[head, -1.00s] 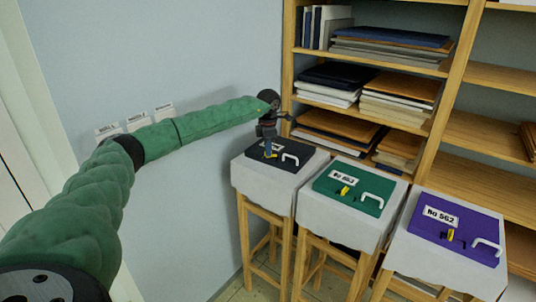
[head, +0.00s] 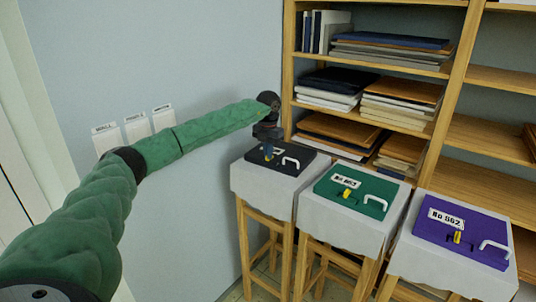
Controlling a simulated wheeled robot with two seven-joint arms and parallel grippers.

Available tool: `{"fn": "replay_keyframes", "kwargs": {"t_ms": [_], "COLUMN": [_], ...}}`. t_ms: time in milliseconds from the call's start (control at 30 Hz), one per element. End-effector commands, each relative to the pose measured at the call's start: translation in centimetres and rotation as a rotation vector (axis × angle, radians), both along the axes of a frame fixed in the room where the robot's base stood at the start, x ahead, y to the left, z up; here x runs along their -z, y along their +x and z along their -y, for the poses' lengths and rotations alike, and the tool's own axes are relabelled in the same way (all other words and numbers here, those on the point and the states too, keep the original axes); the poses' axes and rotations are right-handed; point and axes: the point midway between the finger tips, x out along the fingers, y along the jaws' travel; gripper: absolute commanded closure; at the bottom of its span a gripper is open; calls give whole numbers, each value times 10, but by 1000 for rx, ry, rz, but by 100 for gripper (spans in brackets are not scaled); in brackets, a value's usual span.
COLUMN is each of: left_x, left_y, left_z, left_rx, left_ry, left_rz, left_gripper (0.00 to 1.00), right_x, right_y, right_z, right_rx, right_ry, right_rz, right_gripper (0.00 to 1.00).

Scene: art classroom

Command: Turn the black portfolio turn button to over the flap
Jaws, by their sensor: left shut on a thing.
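The black portfolio (head: 298,170) lies on the leftmost cloth-covered stand, with a white handle (head: 291,162) on its right side. My left gripper (head: 268,153) points down onto the portfolio's top, left of the handle. It is shut on the small yellow turn button, which its fingers mostly hide. I cannot tell how the button is turned or where the flap edge lies. My right gripper is not in view.
A green portfolio (head: 369,202) and a purple portfolio (head: 478,248), each with a yellow button and white handle, lie on neighbouring stands to the right. A wooden shelf (head: 455,90) with stacked boards stands behind. The wall is close on the left.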

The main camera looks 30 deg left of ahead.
Motion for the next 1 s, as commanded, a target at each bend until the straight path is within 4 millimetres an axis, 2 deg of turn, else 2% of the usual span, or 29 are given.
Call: {"fn": "replay_keyframes", "kwargs": {"t_ms": [200, 633, 767, 1000], "left_x": [2, 2, 1, 1], "left_y": [0, 0, 0, 0], "left_z": [0, 0, 0, 0], "left_rx": [-43, -52, -52, -52], "left_ry": [0, 0, 0, 0], "left_rz": [-2, -2, -2, -1], "left_gripper": [100, 100, 73, 73], "right_x": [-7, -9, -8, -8], "right_y": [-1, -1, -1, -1], "right_z": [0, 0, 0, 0], "right_rx": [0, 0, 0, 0], "right_ry": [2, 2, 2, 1], "right_rz": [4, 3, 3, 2], "right_gripper": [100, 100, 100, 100]}}
